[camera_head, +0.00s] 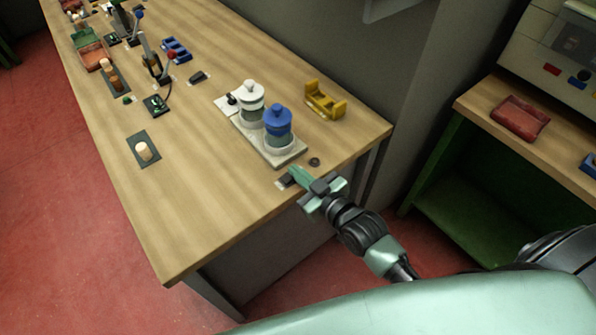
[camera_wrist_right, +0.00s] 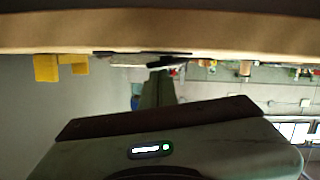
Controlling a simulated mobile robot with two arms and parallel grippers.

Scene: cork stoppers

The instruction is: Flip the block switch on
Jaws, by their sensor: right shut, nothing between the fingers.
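In the right wrist view, which is upside down, the gripper fingers (camera_wrist_right: 158,92) point at a dark piece (camera_wrist_right: 166,62) against the tabletop, likely the switch. Which way the switch is set is too small to tell. My left gripper is out of view.
Just behind stand a blue-lidded jar (camera_head: 278,120) and a white-lidded jar (camera_head: 250,95) on a pale base. The table's front left is clear.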

